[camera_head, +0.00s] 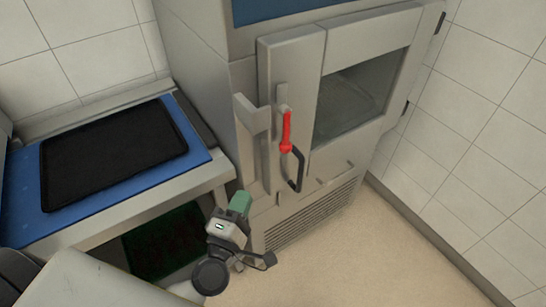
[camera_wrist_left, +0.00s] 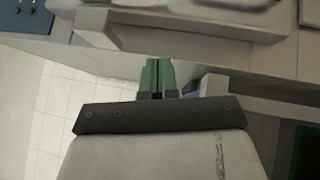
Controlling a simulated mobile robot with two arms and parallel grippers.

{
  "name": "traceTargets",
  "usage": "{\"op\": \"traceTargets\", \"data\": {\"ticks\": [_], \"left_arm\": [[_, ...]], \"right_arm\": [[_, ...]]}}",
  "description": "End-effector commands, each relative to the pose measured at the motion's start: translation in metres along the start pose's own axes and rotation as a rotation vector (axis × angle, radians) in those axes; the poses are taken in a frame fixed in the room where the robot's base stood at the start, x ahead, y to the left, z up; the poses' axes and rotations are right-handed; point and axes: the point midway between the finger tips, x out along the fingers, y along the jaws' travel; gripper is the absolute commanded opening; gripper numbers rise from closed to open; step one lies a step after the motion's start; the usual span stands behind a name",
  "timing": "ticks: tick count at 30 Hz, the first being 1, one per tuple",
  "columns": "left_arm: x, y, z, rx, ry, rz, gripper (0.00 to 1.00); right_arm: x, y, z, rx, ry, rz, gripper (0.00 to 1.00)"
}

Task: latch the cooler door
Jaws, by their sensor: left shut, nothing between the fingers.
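The cooler (camera_head: 310,212) is a steel cabinet with a windowed door (camera_head: 312,45) hinged at the right. The door looks closed or nearly so; I cannot tell if it sits flush. A red lever (camera_head: 287,133) stands roughly upright near the door's left side, above a dark looped handle (camera_head: 296,170). A steel bracket (camera_head: 252,117) stands out just left of the lever. My left gripper (camera_head: 240,202), with green fingers, is below and left of the lever, apart from it. In the left wrist view its fingers (camera_wrist_left: 157,76) are together and empty. My right gripper is out of view.
A steel table (camera_head: 190,180) with a blue mat (camera_head: 22,190) and a black tray (camera_head: 110,152) stands left of the cooler. A dark green thing (camera_head: 165,243) is below it. A tiled wall (camera_head: 470,150) closes the right side. The floor (camera_head: 370,260) in front is clear.

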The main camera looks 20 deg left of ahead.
Motion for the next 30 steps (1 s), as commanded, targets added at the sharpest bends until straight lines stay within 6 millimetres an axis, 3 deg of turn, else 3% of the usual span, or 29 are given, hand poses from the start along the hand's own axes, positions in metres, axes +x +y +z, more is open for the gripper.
{"op": "traceTargets", "data": {"ticks": [14, 21, 30], "left_arm": [[0.097, 0.004, 0.001, 0.001, 0.0, 0.004, 0.0], [0.116, 0.002, 0.024, 0.0, 0.0, 0.0, 0.0], [0.12, 0.0, 0.029, 0.001, 0.0, 0.0, 0.0]], "right_arm": [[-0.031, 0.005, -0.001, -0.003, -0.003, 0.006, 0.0], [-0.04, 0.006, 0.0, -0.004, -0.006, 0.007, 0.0], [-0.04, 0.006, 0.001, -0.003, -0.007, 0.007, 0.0]]}}
